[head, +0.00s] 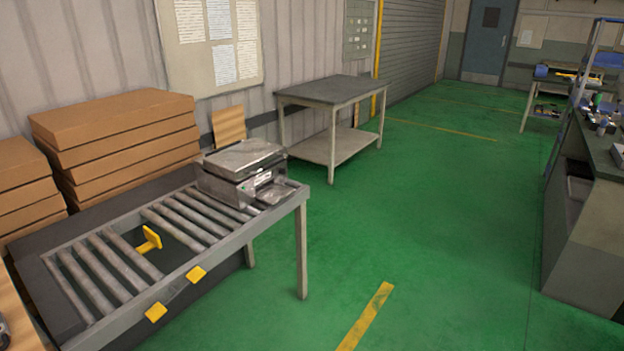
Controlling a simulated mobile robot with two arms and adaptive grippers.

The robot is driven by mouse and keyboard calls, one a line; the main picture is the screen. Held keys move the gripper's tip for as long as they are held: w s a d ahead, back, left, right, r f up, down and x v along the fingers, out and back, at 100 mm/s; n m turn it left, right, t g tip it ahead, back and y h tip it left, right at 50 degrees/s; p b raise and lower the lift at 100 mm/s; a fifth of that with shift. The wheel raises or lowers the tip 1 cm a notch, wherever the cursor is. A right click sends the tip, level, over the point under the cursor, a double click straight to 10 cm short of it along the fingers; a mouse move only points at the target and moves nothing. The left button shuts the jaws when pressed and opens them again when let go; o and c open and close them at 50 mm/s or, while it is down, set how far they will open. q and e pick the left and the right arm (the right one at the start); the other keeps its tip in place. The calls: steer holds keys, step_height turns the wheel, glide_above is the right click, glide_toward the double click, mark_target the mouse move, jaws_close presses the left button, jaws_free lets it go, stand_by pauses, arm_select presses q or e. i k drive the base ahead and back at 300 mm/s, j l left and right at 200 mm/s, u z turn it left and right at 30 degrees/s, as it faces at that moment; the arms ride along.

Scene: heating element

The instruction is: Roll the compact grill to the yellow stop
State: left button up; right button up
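The compact grill (240,172), a silver metal box with a lid and a front tray, sits on the roller conveyor (270,222) at its far right end. The yellow stop (149,240) stands up from a gap between the rollers, near the middle of the conveyor. Rollers lie between the grill and the stop, and the two are clearly apart. Neither of my grippers is in view.
Stacked cardboard boxes (115,140) stand behind the conveyor. A grey table (335,92) stands beyond its far end. A workbench (585,215) is at the right. The green floor between is clear, with a yellow line (366,316). A small dark object at the lower left edge is cut off.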

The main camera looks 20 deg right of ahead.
mark_target(239, 174)
steer(key=z, duration=0.35)
steer(key=u, duration=0.25)
steer(key=i+l+u, duration=0.3)
steer(key=u, duration=0.15)
steer(key=i+l+u, duration=0.45)
steer(key=k+j, duration=0.05)
